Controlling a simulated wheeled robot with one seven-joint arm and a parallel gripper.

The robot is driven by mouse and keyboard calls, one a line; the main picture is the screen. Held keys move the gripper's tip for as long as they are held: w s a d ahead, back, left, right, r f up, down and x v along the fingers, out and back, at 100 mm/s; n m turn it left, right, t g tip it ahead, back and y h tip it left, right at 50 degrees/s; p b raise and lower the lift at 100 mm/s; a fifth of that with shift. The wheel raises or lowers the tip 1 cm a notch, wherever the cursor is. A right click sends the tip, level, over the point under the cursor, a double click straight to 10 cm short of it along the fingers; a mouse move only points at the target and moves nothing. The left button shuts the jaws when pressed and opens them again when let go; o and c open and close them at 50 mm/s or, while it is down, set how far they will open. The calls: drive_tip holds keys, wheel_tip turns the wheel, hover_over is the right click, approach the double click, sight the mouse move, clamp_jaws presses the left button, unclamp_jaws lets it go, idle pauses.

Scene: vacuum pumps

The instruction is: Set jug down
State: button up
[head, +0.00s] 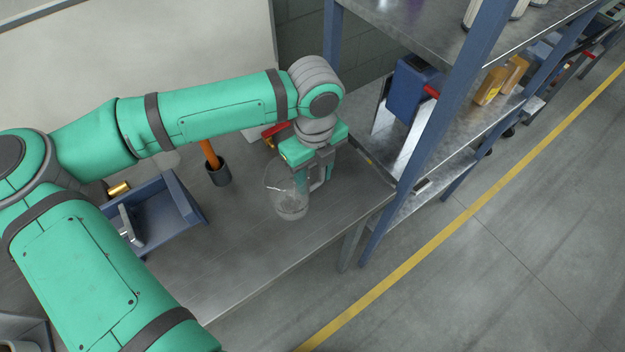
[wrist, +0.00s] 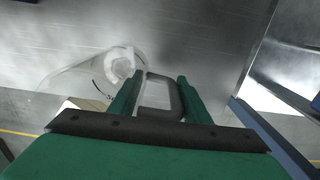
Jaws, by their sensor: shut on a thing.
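The jug (head: 287,192) is clear and see-through, with a grey handle on its right side. It is at the right part of the grey metal table (head: 250,245), looks roughly upright, and is at or just above the tabletop; I cannot tell if its base touches. My gripper (head: 320,178) is shut on the jug's handle. In the wrist view the jug (wrist: 85,77) lies to the left of the fingers, and its handle (wrist: 158,93) is between the fingertips of my gripper (wrist: 158,85).
A blue open bin (head: 165,205) and a dark cup (head: 219,174) with an orange-handled tool stand left of the jug. A red-handled item (head: 275,130) lies behind. A blue-framed shelf (head: 445,120) stands close on the right. The table's front is clear.

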drive_tip(key=shift+w+a+f, duration=0.1)
drive_tip(key=shift+w+f, duration=0.15)
drive_tip(key=shift+f, duration=0.65)
drive_tip(key=shift+w+f, duration=0.25)
drive_tip(key=shift+f, duration=0.65)
drive_tip(key=shift+f, duration=0.15)
drive_tip(key=o, duration=1.4)
drive_tip(key=shift+a+r, duration=0.15)
drive_tip(key=shift+r, duration=5.8)
